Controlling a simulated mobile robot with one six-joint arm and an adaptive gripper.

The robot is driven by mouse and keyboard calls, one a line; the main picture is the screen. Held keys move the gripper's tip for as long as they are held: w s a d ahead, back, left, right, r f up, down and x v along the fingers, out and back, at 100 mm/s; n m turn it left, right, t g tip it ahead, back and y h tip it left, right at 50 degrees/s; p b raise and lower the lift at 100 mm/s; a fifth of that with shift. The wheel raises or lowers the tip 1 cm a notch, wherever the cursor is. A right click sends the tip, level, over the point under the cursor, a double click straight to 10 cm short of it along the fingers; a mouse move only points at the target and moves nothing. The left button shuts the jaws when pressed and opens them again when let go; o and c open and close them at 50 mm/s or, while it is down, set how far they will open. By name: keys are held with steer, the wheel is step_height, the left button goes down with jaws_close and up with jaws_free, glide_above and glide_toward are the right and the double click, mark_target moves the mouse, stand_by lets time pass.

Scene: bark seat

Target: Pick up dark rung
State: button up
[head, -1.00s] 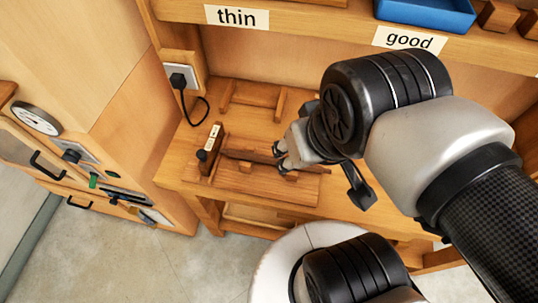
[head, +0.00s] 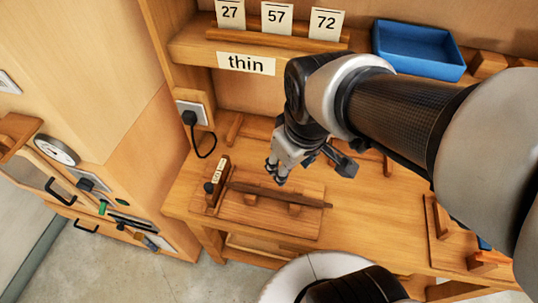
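The dark rung (head: 305,200) is a thin dark brown stick. It lies roughly level across small supports on a wooden board (head: 262,222) on the bench, its left end near an upright block with a white tag. My gripper (head: 276,175) points down just above and behind the rung in the picture. Its fingertips look apart with nothing between them. It appears clear of the rung, though the exact height is hard to tell.
A shelf above the bench carries a "thin" label (head: 246,64), number cards and a blue tray (head: 420,50). A socket with a plugged-in black cord (head: 208,150) is on the left. Another wooden fixture (head: 450,240) stands on the right. Bench between is mostly clear.

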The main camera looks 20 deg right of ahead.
steer(key=w+f+n+g+p, duration=0.2)
steer(key=w+f+n+p, duration=0.2)
steer(key=w, duration=0.2)
steer(key=n+g+p, duration=0.1)
steer(key=n+p, duration=0.2)
steer(key=n, duration=0.1)
glide_above(278, 193)
step_height(278, 193, down, 6)
steer(key=f+b, duration=0.1)
steer(key=f, duration=0.3)
steer(key=f+b, duration=0.1)
steer(key=f, duration=0.3)
steer(key=f+b, duration=0.1)
steer(key=f, duration=0.3)
steer(key=shift+s+a, duration=0.15)
steer(key=shift+a, duration=0.2)
steer(key=f, duration=0.1)
steer(key=f+b, duration=0.1)
steer(key=f, duration=0.1)
steer(key=f+b, duration=0.1)
steer(key=f, duration=0.1)
steer(key=shift+w+d+f, duration=0.2)
steer(key=shift+d+f, duration=0.05)
steer(key=shift+d, duration=0.1)
steer(key=shift+c, duration=0.3)
jaws_close()
